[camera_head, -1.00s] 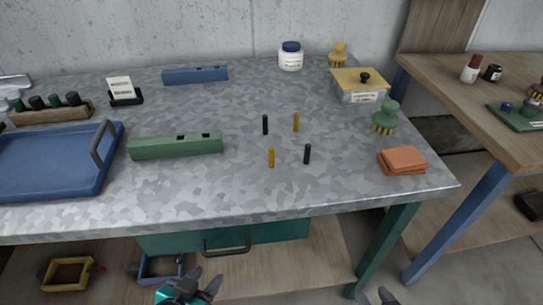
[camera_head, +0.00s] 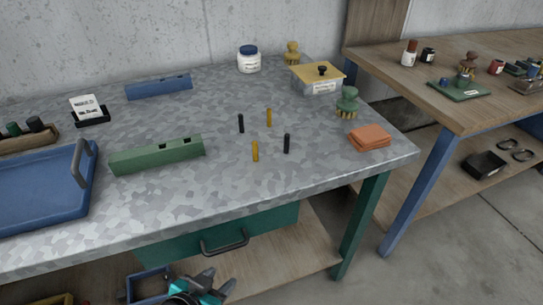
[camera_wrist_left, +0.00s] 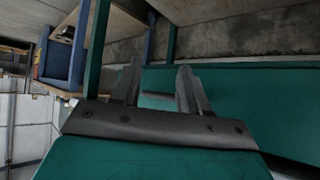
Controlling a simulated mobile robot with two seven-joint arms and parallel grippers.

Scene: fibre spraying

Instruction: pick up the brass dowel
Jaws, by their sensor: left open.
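Two brass-coloured dowels stand upright on the grey mottled tabletop (camera_head: 210,190): a rear one (camera_head: 269,118) and a front one (camera_head: 255,151). Two black dowels stand near them, one to the left (camera_head: 241,123) and one to the right (camera_head: 287,143). My left gripper (camera_head: 212,284) is at the bottom of the head view, in front of the table and below its top, well apart from the dowels. In the left wrist view its two fingers (camera_wrist_left: 160,88) are spread with nothing between them. No dowel shows in the wrist view. My right gripper is out of view.
A green slotted block (camera_head: 157,155) and a blue tray (camera_head: 40,195) lie left of the dowels. The tabletop in front of the dowels is clear.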

